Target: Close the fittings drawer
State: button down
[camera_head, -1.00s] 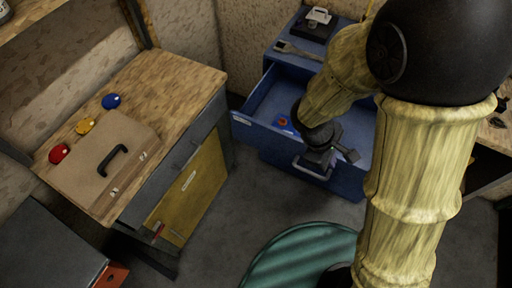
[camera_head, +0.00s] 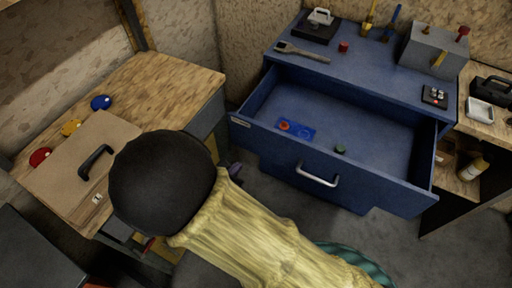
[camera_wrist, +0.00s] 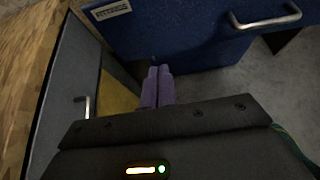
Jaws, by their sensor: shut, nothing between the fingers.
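The blue drawer (camera_head: 365,182) of the blue cabinet (camera_head: 350,72) is pulled well out. It holds a blue plate with a red round part (camera_head: 295,129) and a small green round part (camera_head: 340,149). Its metal handle (camera_head: 318,178) is on the front face. In the wrist view the drawer front (camera_wrist: 180,40), its label and its handle (camera_wrist: 265,20) show at the top. My gripper (camera_wrist: 159,71) is shut and empty, with its purple fingers in front of the drawer's label end, left of the handle. Contact with the drawer cannot be told. In the head view my arm hides most of the gripper.
A wooden bench (camera_head: 165,85) with a tan case (camera_head: 75,160) and several coloured discs stands left, close beside my gripper. Tools and a grey box (camera_head: 435,50) lie on the cabinet top. A wooden shelf unit (camera_head: 488,125) stands right.

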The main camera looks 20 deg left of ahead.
send_near(260, 142)
notch_tip(260, 142, down, 3)
jog(key=w, duration=0.5)
jog(key=shift+d+f+p, duration=0.2)
jog(key=shift+d+p, duration=0.05)
jog(key=shift+p, duration=0.1)
jog(key=shift+w, duration=0.3)
